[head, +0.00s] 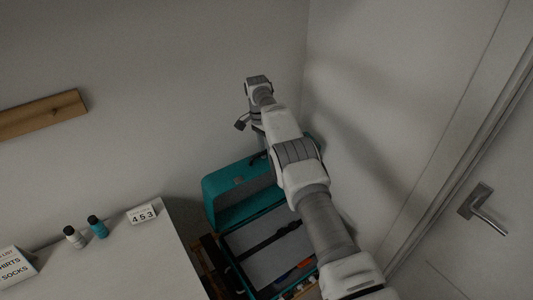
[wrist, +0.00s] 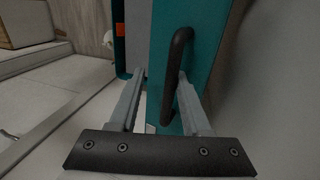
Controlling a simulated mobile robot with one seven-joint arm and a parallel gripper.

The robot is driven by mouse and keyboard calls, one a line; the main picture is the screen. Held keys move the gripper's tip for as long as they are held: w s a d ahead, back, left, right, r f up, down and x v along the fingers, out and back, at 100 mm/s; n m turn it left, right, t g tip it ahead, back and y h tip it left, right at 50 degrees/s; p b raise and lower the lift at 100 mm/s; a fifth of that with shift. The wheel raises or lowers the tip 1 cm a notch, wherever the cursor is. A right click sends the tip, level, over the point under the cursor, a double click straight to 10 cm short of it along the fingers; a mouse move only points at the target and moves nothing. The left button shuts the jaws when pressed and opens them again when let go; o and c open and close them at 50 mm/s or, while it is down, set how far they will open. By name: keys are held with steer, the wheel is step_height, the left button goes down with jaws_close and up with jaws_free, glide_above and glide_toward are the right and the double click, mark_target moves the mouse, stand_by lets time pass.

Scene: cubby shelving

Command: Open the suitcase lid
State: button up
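The teal suitcase (head: 225,238) stands in the corner with its lid (head: 222,190) raised at a steep tilt from the base. The grey interior shows, with a dark strap and a few small coloured items. In the wrist view, a teal suitcase face (wrist: 205,50) carries a black handle (wrist: 176,70). My gripper (wrist: 160,78) is open, its fingers apart. The handle lies between the fingertips, close to the right finger; whether they touch is unclear. In the head view my arm reaches over the suitcase and hides its right side; the fingers are hard to make out there.
A white cabinet top (head: 150,255) at left holds two small bottles (head: 97,227), a number block (head: 142,214) and a sign (head: 14,265). Walls close in behind and right. A door with a metal handle (head: 480,208) is at far right. A wooden rail (head: 40,115) is on the wall.

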steer(key=shift+w+r, duration=0.1)
steer(key=v, duration=0.1)
steer(key=p+v, duration=0.1)
steer(key=v, duration=0.1)
steer(key=s+v, duration=0.1)
steer(key=shift+d+r+p, duration=0.3)
steer(key=shift+r, duration=0.05)
steer(key=shift+d+f+b, duration=0.2)
steer(key=shift+f+b, duration=0.35)
steer(key=shift+b, duration=0.7)
steer(key=d+b, duration=0.1)
steer(key=b, duration=0.2)
steer(key=d+r+b, duration=0.1)
steer(key=b, duration=0.2)
steer(key=shift+s+r, duration=0.1)
steer(key=shift+s, duration=0.15)
steer(key=s+d+r+b, duration=0.2)
steer(key=d+r, duration=0.4)
steer(key=d, duration=0.2)
steer(key=shift+s+d+b, duration=0.35)
steer(key=shift+d, duration=0.05)
steer(key=shift+r, duration=0.1)
